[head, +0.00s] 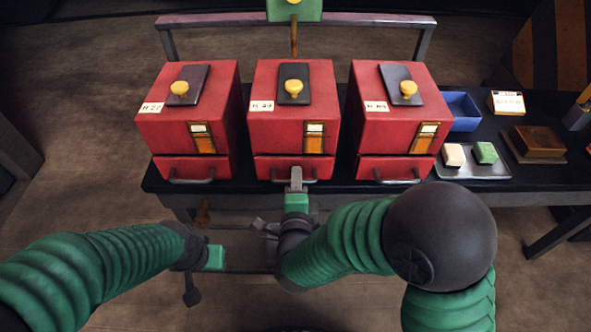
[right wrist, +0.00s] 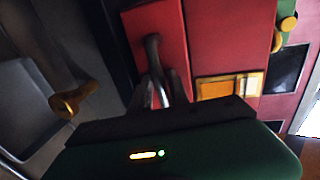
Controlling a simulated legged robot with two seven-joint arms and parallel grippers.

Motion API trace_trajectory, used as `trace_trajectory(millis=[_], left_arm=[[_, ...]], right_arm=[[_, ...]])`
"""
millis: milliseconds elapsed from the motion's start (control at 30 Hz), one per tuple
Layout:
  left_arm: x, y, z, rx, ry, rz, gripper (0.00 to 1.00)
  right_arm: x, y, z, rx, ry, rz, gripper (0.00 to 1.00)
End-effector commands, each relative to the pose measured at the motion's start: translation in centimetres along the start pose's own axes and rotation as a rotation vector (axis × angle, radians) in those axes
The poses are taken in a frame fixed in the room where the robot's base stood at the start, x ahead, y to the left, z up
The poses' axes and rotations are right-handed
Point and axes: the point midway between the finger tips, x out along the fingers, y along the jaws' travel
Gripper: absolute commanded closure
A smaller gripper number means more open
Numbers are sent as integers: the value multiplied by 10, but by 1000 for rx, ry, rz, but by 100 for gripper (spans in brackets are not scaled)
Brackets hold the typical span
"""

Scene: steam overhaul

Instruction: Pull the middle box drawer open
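The middle red box (head: 262,125) stands on the dark bench between two matching boxes. Its low drawer (head: 264,166) looks closed, its front in line with the neighbouring drawers. My right gripper (head: 296,180) is at the middle of this drawer's front, over its metal handle (head: 279,179). In the right wrist view, the handle (right wrist: 153,52) runs down between the grey fingers (right wrist: 162,92). Whether they press on it is unclear. My left gripper (head: 218,258) is low at the left, in front of the bench and away from the drawers; its fingers are not clear.
Left box (head: 160,130) and right box (head: 375,130) flank the middle one closely. A blue tray (head: 459,108), a metal tray (head: 490,165) with two blocks and a brown block (head: 540,140) sit at right. The floor in front of the bench has free room.

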Motion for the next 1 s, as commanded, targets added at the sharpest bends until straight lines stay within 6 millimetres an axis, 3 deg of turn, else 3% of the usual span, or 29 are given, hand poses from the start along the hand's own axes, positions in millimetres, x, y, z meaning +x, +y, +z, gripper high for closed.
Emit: trace_trajectory(millis=[167,333,1000], left_arm=[[0,0,0,0,0,0,64],[0,0,0,0,0,0,64],[0,0,0,0,0,0,64]], right_arm=[[0,0,0,0,0,1,78],[1,1,0,0,0,2,100],[2,3,-4,0,7,6,100]])
